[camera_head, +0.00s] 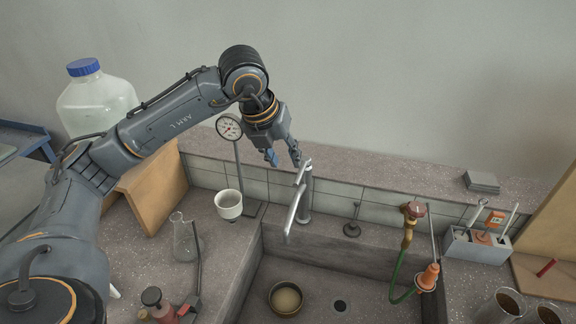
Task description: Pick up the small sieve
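A small round pan with a dark brown rim and a pale tan inside, which looks like the small sieve (286,299), lies on the floor of the sink (315,273), left of the drain. My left gripper (284,161) is high above the back of the sink, close to the top of the metal tap (304,195) in the picture. Its two fingers point down and are apart with nothing between them. It is well away from the sieve. I cannot tell whether a finger touches the tap. My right gripper is not in view.
A white cup (228,205), a gauge on a stand (229,127) and a glass flask (184,240) stand left of the sink. A red-handled valve with a green hose (396,283) is at the right. A grey caddy (475,247) stands beyond it. The sink floor is mostly clear.

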